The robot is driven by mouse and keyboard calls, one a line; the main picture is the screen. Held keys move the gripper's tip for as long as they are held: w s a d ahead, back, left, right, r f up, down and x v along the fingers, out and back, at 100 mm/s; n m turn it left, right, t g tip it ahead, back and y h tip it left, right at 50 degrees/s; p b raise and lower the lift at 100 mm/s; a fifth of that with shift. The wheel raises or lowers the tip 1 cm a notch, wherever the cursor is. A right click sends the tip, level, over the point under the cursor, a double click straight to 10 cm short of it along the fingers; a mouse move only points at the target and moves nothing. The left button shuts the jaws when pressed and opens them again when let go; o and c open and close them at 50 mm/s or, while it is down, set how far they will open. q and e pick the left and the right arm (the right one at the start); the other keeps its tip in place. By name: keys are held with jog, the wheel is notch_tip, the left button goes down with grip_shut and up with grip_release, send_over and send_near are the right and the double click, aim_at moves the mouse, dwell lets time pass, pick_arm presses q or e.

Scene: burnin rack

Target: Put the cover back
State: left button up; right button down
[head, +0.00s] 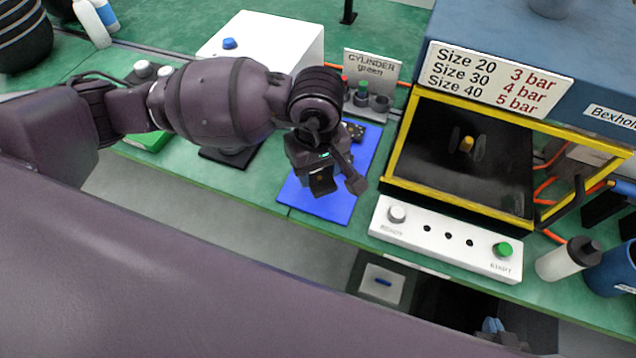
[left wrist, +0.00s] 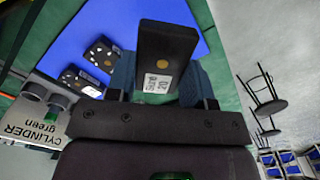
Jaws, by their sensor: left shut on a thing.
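My left gripper (head: 325,182) is above the blue mat (head: 318,207), pointing down. In the left wrist view its fingers (left wrist: 160,85) are shut on a black block (left wrist: 165,50) with a white "Size 20" label and a gold dot. Nothing in view is marked as a cover, and I cannot tell whether this block is one. A yellow-framed enclosure (head: 392,150) with a dark panel (head: 430,150) stands right of the mat. What seems to be my right gripper (head: 492,328) shows at the bottom right, mostly hidden; its jaws are unclear.
Two other black blocks (left wrist: 103,53) (left wrist: 78,80) lie on the mat by the "CYLINDER green" sign (head: 372,68). A white control panel (head: 445,238) with knobs is before the enclosure. A white bottle (head: 565,260) and blue cup (head: 612,270) stand right. A white box (head: 265,38) stands behind.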

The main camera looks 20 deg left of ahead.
aim_at(318, 186)
pick_arm(q)
jog(key=shift+f+b, duration=0.3)
jog(key=shift+f, duration=2.5)
jog(key=shift+f, duration=0.1)
jog(key=o, duration=0.9)
notch_tip(318, 186, up, 12)
jog(key=shift+r+p, duration=0.15)
jog(key=shift+p, duration=0.4)
